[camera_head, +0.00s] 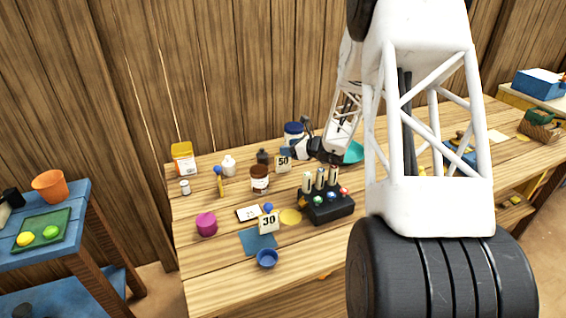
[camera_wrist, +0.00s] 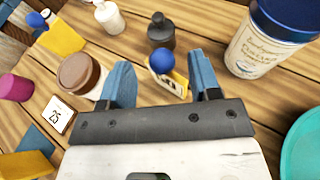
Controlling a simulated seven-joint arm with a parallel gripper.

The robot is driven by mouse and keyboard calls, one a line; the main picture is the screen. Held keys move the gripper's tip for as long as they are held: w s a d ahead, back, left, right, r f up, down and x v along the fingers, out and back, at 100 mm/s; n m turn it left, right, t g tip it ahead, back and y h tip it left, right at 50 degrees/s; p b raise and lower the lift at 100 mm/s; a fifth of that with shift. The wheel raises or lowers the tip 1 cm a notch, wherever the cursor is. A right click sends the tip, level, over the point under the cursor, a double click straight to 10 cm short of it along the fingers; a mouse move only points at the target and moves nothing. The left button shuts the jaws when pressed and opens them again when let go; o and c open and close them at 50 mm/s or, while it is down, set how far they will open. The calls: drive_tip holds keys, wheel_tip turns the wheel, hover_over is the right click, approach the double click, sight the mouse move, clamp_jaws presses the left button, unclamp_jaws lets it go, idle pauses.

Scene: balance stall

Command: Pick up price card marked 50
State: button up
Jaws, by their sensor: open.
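The price card marked 50 (camera_head: 283,163) stands upright on the wooden table near the back, below my gripper. In the head view my gripper (camera_head: 291,152) is small and partly covers the area around the card. I see no contact between the fingers and the card.
A blue-lidded jar (camera_wrist: 272,38) stands close right of the fingers, a brown-lidded jar (camera_wrist: 84,76) close left. A dark bottle (camera_wrist: 160,30) stands just beyond the card. A teal bowl (camera_wrist: 302,148) lies at right. Another card marked 30 (camera_head: 268,222) stands nearer the front.

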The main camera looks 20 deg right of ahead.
sight(283, 160)
drive_tip(key=shift+x, duration=2.6)
clamp_jaws()
